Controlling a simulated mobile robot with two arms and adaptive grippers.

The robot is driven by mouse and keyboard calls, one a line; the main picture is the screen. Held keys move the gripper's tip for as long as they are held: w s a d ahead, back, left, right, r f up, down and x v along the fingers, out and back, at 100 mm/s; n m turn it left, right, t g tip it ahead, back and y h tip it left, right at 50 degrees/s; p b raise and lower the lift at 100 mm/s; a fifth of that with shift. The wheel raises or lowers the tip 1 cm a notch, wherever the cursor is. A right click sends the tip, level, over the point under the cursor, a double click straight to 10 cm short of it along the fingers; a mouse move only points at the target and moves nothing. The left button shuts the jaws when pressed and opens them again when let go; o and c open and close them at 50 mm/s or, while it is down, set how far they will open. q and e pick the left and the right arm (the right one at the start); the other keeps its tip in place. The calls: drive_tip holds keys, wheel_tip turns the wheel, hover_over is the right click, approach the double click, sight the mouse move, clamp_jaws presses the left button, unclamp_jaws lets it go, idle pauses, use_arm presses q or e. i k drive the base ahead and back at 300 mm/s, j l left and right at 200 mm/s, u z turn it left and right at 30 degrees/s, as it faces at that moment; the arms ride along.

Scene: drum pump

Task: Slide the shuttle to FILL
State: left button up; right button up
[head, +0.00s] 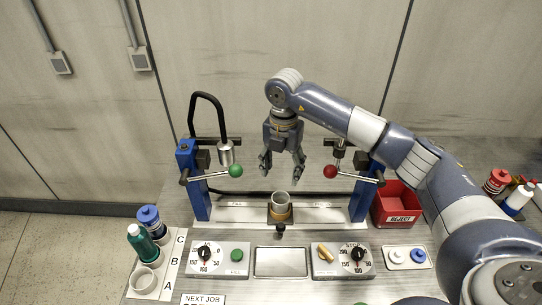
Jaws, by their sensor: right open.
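The shuttle (281,214) sits near the middle of the white rail plate (323,213) and carries an open grey cup (281,199). A dark knob (280,229) sticks out at its front. Small dark labels on the plate, one to each side of the shuttle, are too small to read surely. My right gripper (282,169) hangs fingers down above and behind the shuttle, open and empty, apart from the cup. My left gripper is out of the picture.
Blue posts at both ends of the rail carry levers with a green ball (236,170) and a red ball (330,171). A nozzle (226,152) hangs at the left. A red REJECT bin (397,205) stands right. Dial panels (226,256) and bottles (141,242) stand in front and left.

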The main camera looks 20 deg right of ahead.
sight(280, 221)
drive_tip(key=k, duration=1.5)
